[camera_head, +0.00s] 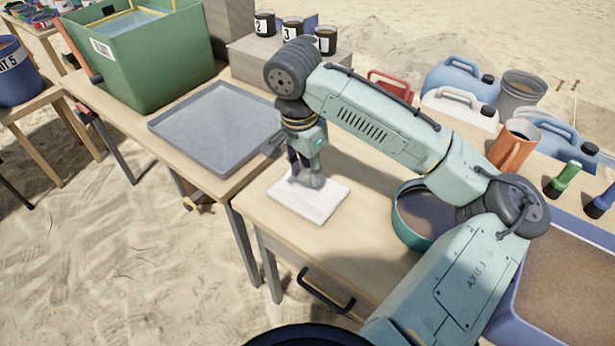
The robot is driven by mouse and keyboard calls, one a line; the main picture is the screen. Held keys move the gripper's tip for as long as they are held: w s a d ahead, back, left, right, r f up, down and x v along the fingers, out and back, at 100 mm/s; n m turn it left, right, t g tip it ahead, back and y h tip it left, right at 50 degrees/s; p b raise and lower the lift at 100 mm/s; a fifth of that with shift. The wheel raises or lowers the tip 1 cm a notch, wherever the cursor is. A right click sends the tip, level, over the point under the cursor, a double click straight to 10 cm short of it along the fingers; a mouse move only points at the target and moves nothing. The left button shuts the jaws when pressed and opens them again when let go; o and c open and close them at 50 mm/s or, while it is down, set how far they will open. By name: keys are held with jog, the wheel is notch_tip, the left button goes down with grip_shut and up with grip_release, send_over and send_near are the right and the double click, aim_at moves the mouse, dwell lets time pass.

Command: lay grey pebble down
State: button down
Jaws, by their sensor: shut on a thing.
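My gripper (308,178) points down just above a white square pad (308,206) on the wooden table. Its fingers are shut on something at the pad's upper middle. The grey pebble itself cannot be made out; the fingers hide it, or it is too small to tell. I cannot tell whether the held thing touches the pad. The front and left parts of the pad are bare.
A grey tray (222,130) lies empty to the left, near a green bin (140,60). A round teal pan (408,222) stands right of the pad, partly behind my arm. Numbered black cups (293,28) stand at the back. Bare tabletop (330,245) lies in front.

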aim_at(306, 173)
jog(key=shift+f, duration=1.75)
jog(key=shift+f, duration=0.2)
jog(key=c, duration=1.2)
grip_release()
jog(key=shift+c, duration=0.2)
jog(key=shift+r, duration=0.1)
notch_tip(306, 173, up, 12)
jog(key=a, duration=0.1)
jog(key=shift+s, duration=0.45)
jog(key=shift+r, duration=0.1)
